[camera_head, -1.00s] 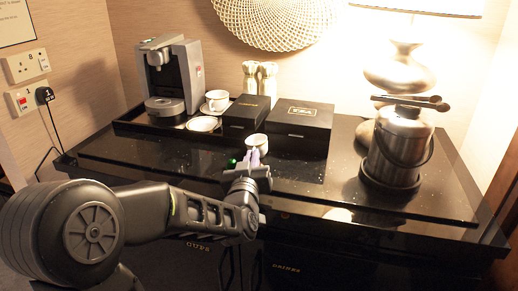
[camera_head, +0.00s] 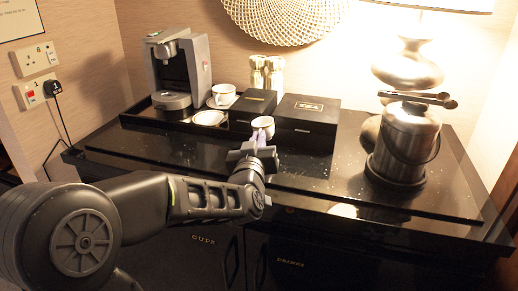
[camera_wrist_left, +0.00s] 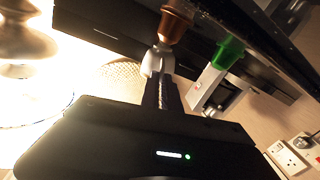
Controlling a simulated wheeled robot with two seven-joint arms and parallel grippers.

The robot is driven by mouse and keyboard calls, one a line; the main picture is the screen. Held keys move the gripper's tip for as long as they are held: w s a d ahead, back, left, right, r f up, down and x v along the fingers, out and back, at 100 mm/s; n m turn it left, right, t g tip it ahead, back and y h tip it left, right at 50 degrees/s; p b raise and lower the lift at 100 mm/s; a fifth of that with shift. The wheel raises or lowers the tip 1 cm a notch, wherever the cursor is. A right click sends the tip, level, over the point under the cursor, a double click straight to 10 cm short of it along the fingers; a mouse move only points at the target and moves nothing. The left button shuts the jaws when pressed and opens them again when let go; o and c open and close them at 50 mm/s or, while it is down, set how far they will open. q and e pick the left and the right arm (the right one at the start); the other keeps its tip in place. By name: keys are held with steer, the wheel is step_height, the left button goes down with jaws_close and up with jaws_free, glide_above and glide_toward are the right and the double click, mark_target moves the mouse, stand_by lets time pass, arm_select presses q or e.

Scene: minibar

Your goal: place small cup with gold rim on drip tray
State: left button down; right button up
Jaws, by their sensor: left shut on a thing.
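The small white cup (camera_head: 263,125) is in front of the dark boxes, at the tips of my left gripper (camera_head: 260,137). That gripper is shut on the cup. A gold rim is too small to make out, and I cannot tell how far the cup is off the table. The wrist view shows the gripper's dark fingers with pale ends (camera_wrist_left: 157,64); the cup is not clear there. The drip tray (camera_head: 172,100) is the round base of the coffee machine (camera_head: 182,70), back left, with nothing on it. My right gripper is not in view.
A white cup on a saucer (camera_head: 223,96) and a white saucer (camera_head: 209,118) are beside the machine. Dark boxes (camera_head: 306,115) stand behind the gripper. A copper capsule (camera_wrist_left: 173,25) and a green capsule (camera_wrist_left: 228,52) show in the wrist view. A metal bucket (camera_head: 404,145) stands right.

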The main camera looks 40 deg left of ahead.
arm_select(q)
step_height(320, 180, up, 6)
steer(key=shift+p, duration=0.35)
stand_by(0.7)
